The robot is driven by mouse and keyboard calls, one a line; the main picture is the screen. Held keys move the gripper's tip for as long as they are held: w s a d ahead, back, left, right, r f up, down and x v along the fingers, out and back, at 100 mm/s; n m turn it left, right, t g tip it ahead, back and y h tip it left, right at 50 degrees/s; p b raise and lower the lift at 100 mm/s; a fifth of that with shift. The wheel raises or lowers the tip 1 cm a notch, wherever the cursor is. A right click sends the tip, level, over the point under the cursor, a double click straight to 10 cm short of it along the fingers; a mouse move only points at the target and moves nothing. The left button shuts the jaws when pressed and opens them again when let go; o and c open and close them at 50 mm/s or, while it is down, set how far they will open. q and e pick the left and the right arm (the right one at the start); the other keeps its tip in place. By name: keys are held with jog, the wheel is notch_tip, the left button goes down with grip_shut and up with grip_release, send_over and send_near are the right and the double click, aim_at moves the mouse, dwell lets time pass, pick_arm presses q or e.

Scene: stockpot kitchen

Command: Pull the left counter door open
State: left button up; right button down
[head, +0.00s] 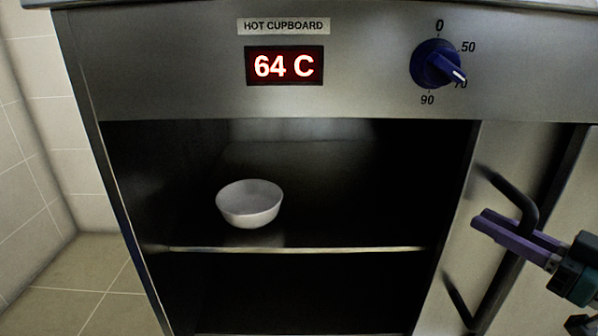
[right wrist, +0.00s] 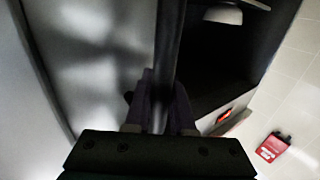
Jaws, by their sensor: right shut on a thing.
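The steel counter door (head: 500,150) stands at the right of the cupboard's opening, and the left part of the front is uncovered. Its dark bar handle (head: 515,190) stands out from the panel. My right gripper (head: 508,236) has purple fingers and is shut on the handle. In the right wrist view, the handle (right wrist: 170,40) runs between the fingers (right wrist: 160,105); the exact contact is dark. My left gripper is not in view.
Inside the hot cupboard, a white bowl (head: 249,204) sits on the upper shelf (head: 340,249). Above are a display reading 64 C (head: 284,66) and a blue knob (head: 436,65). A red object (right wrist: 272,147) shows on pale tiles in the wrist view.

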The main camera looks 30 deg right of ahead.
jog(key=shift+s+d, duration=0.1)
jog(key=shift+d, duration=0.05)
jog(key=c, duration=0.8)
grip_release()
jog(key=shift+o, duration=0.2)
jog(key=s+p, duration=0.1)
jog(key=s, duration=0.9)
